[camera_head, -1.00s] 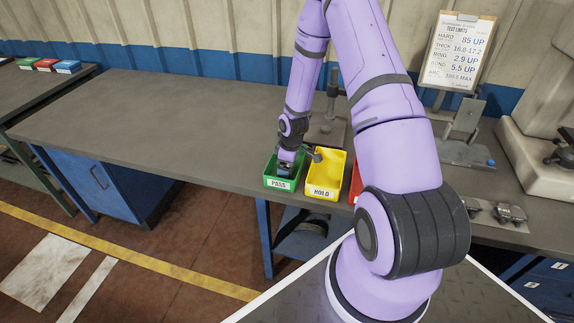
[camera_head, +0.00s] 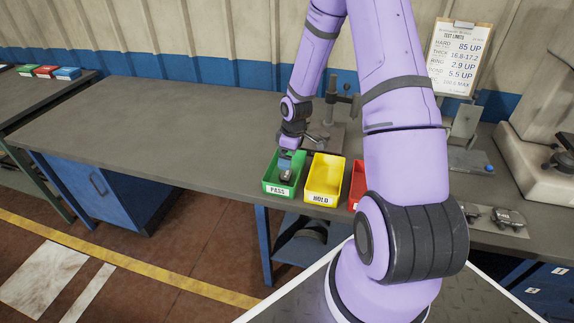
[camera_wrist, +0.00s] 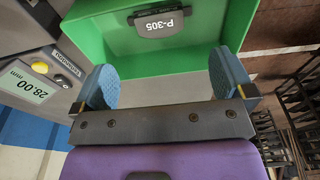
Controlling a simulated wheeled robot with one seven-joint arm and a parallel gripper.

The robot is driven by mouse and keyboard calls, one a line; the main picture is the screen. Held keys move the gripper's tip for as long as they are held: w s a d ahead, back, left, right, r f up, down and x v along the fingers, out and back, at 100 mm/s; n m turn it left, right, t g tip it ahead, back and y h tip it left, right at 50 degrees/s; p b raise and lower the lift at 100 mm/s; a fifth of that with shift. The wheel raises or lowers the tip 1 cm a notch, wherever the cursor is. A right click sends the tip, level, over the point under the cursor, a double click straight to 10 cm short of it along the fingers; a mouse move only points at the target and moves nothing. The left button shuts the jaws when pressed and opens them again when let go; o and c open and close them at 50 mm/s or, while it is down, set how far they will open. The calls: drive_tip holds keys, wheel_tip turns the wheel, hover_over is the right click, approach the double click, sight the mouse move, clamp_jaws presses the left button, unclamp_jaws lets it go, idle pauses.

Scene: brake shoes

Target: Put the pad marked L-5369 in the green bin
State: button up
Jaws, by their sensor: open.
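The green bin (camera_head: 268,186), labelled PASS, stands at the front edge of the bench, left of the yellow bin. My gripper (camera_head: 285,172) is over the green bin, its fingertips down at or near the opening. In the wrist view my gripper (camera_wrist: 163,88) has its two blue finger pads wide apart with nothing between them. The green bin (camera_wrist: 185,60) shows beyond the fingers. A dark grey pad (camera_wrist: 160,30) lies in it, apart from the fingers. Its pale marking is upside down and looks like P-305; I cannot read L-5369 on it.
The yellow HOLD bin (camera_head: 324,183) and a red bin (camera_head: 358,183) stand to the right, the red one partly hidden by my arm. Metallic parts (camera_head: 508,217) lie further right. A gauge (camera_wrist: 38,85) reads 28.00 mm. The bench's left side is clear.

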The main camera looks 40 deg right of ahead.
drive_tip(key=s+a+r+m+h, duration=0.1)
drive_tip(key=s+a+r, duration=0.1)
drive_tip(key=r, duration=0.7)
drive_tip(key=s+a+r+m+t, duration=0.1)
drive_tip(key=s+a+r, duration=0.2)
drive_tip(key=r, duration=0.7)
drive_tip(key=s+a+r+m+h, duration=0.1)
drive_tip(key=s+a+r, duration=0.1)
drive_tip(key=r, duration=0.7)
drive_tip(key=s+a+r+m+t, duration=0.1)
drive_tip(key=s+a+r, duration=0.1)
drive_tip(key=s+r, duration=0.2)
drive_tip(key=s+a+r+m+t, duration=0.1)
drive_tip(key=s+a+r+m, duration=0.1)
drive_tip(key=s, duration=0.7)
drive_tip(key=s+a+r+m+t+y, duration=0.1)
drive_tip(key=s+a+r, duration=0.3)
drive_tip(key=s+r, duration=0.2)
drive_tip(key=shift+s+r+m, duration=0.2)
drive_tip(key=shift+s+m, duration=0.1)
drive_tip(key=shift+s, duration=0.05)
